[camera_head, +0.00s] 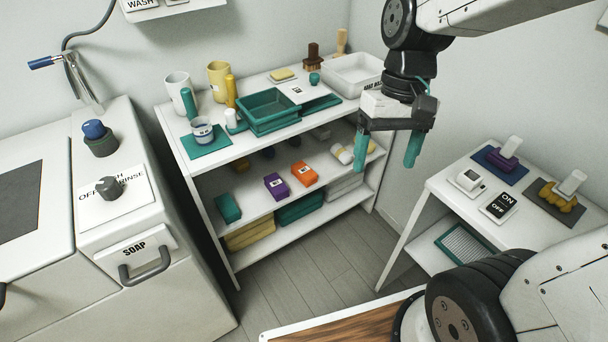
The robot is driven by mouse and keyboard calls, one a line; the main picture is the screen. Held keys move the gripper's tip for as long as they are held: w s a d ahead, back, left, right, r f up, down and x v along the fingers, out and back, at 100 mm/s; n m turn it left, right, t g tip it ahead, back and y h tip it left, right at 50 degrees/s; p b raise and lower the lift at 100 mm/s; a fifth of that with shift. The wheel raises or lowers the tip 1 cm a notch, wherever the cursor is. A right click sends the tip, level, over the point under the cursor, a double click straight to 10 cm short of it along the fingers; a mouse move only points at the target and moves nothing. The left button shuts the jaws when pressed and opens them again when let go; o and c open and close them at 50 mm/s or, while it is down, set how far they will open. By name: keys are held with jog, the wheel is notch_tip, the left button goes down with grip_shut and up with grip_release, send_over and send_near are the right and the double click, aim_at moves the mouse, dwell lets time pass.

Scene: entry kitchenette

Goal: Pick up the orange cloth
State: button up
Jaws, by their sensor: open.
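A small folded orange cloth (304,174) with a pale label lies on the middle shelf of the white shelf unit, towards its right half. A purple folded cloth (277,187) lies just to its left, with a small gap. My gripper (389,160) hangs in the air to the right of the shelf unit, in the picture higher and to the right of the orange cloth. Its two teal-tipped fingers point down and stand apart with nothing between them. The gripper is clear of the cloth.
The shelf unit's top (262,88) overhangs the middle shelf and holds a teal tray (268,112), cups and bottles. A white side table (450,190) stands right. Grey floor (320,265) is free in front.

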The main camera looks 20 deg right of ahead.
jog(key=w+a+f+y, duration=0.35)
jog(key=w+f, duration=0.75)
jog(key=w, duration=0.4)
jog(key=n+t+h, duration=0.3)
jog(key=n+t, duration=0.2)
jog(key=t, duration=0.1)
send_near(309, 174)
notch_tip(309, 174, down, 3)
jog(key=x, duration=0.7)
jog(key=shift+w+a+f, duration=0.1)
jog(key=shift+w+a, duration=0.25)
jog(key=shift+w, duration=0.05)
jog(key=c, duration=1.3)
jog(key=shift+o, duration=0.2)
